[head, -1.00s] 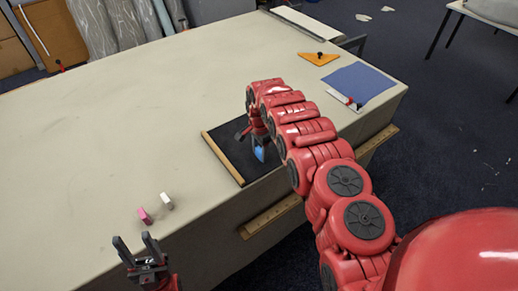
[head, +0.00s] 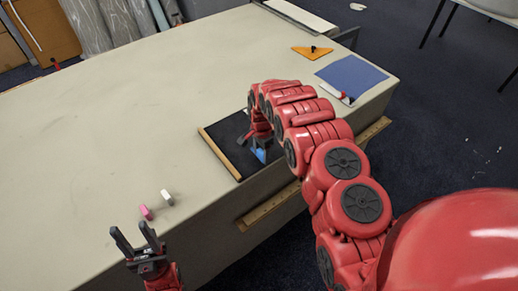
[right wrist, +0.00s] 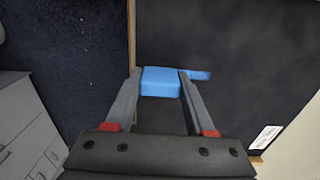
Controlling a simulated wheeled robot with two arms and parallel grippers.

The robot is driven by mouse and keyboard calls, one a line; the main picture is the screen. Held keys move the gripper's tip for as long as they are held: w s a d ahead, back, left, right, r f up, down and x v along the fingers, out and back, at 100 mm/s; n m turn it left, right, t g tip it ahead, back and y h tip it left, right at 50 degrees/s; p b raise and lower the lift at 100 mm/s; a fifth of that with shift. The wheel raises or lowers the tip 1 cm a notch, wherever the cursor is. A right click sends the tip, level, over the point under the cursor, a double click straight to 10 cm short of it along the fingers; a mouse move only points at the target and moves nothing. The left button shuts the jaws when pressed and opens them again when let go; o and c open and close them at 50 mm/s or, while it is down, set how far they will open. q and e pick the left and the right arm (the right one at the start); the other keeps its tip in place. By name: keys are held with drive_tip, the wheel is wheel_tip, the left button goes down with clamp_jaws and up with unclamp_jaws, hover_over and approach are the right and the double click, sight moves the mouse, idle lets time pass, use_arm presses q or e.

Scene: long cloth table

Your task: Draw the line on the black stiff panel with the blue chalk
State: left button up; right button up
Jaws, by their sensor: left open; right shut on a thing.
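The black stiff panel (head: 225,130) lies on the table near its front edge, with a wooden strip along its left side. The panel also fills much of the right wrist view (right wrist: 240,40). My right gripper (right wrist: 160,76) is shut on the blue chalk (right wrist: 160,83), over the panel near its wooden edge. A short blue streak (right wrist: 201,75) shows on the panel just right of the chalk. In the head view the chalk (head: 261,155) is partly hidden by the gripper. My left gripper (head: 134,236) is open and empty, in front of the table's near edge.
Pink (head: 146,212) and white (head: 167,197) pieces lie left of the panel. A blue sheet (head: 351,77), a red-and-white item (head: 338,94) and an orange triangle (head: 312,52) lie at the right. A wooden ruler-like strip (head: 266,206) runs along the table's front side. The table's left half is mostly clear.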

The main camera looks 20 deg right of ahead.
drive_tip(key=shift+s+d+p, duration=0.15)
drive_tip(key=shift+s+p, duration=0.25)
drive_tip(key=shift+s, duration=0.05)
drive_tip(key=shift+s+d, duration=0.2)
drive_tip(key=shift+s, duration=0.3)
drive_tip(key=shift+s+p, duration=0.1)
drive_tip(key=shift+p, duration=0.25)
drive_tip(key=s+p, duration=0.1)
drive_tip(key=p, duration=0.1)
drive_tip(key=s+d+p, duration=0.1)
drive_tip(key=s+p, duration=0.1)
drive_tip(key=s+d+p, duration=0.1)
drive_tip(key=s+p, duration=0.1)
drive_tip(key=shift+s+f, duration=0.1)
drive_tip(key=shift+s, duration=0.1)
idle(0.5)
